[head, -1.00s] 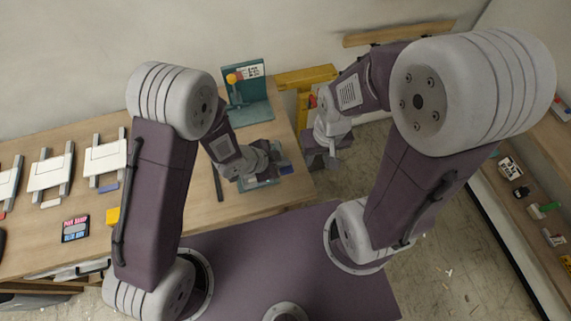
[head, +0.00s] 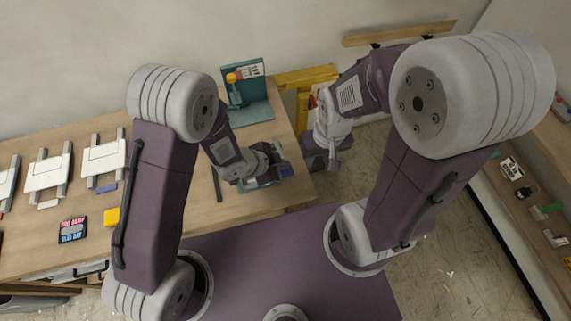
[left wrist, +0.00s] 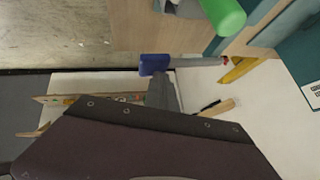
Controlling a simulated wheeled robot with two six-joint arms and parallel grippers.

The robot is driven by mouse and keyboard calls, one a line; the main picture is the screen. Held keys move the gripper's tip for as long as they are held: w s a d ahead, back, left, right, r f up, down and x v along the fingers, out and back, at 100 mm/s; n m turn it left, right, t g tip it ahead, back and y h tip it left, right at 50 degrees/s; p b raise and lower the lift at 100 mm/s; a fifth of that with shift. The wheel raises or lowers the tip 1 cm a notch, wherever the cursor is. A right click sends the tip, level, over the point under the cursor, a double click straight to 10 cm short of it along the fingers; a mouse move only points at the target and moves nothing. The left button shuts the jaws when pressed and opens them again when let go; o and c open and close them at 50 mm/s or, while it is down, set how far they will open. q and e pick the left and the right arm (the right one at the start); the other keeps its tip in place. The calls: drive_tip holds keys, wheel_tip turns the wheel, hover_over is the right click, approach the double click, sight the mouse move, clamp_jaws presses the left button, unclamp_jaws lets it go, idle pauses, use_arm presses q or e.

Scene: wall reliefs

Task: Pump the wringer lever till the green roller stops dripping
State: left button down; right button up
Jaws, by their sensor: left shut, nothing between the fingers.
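In the left wrist view a green roller (left wrist: 224,12) shows at the top right; I cannot tell whether it drips. A lever with a blue grip (left wrist: 154,64) and a grey shaft lies level below it. My left gripper (left wrist: 162,88) is shut and empty, its grey fingers just below the blue grip, close to or touching it. In the head view my left gripper (head: 268,164) is over the front right of the bench, and the blue grip (head: 286,170) shows beside it. The roller is hidden there. My right gripper (head: 321,158) hangs past the bench's right end, its finger gap unclear.
White panels on grey rails (head: 104,158), a yellow block (head: 112,217) and a dark sign (head: 73,230) are at the left. A shelf with small items (head: 520,185) is at the right.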

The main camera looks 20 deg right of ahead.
use_arm(q)
drive_tip(key=shift+s+f+b, duration=0.2)
drive_tip(key=shift+f+b, duration=0.4)
drive_tip(key=shift+f, duration=0.05)
drive_tip(key=shift+s+f+b, duration=0.15)
drive_tip(key=shift+f+b, duration=0.45)
idle(0.8)
drive_tip(key=shift+r, duration=0.15)
idle(0.5)
drive_tip(key=shift+w+r+p, duration=0.25)
drive_tip(key=shift+r+p, duration=0.65)
drive_tip(key=shift+p, duration=0.05)
drive_tip(key=shift+w+r+p, duration=0.25)
drive_tip(key=shift+r+p, duration=0.65)
drive_tip(key=shift+p, duration=0.05)
drive_tip(key=shift+w+r+p, duration=0.25)
drive_tip(key=shift+r+p, duration=0.65)
drive_tip(key=shift+p, duration=0.05)
drive_tip(key=r+p, duration=0.2)
drive_tip(key=w+r+p, duration=0.1)
drive_tip(key=r+p, duration=0.1)
drive_tip(key=p, duration=0.1)
drive_tip(key=shift+w+r, duration=0.15)
drive_tip(key=shift+r, duration=0.25)
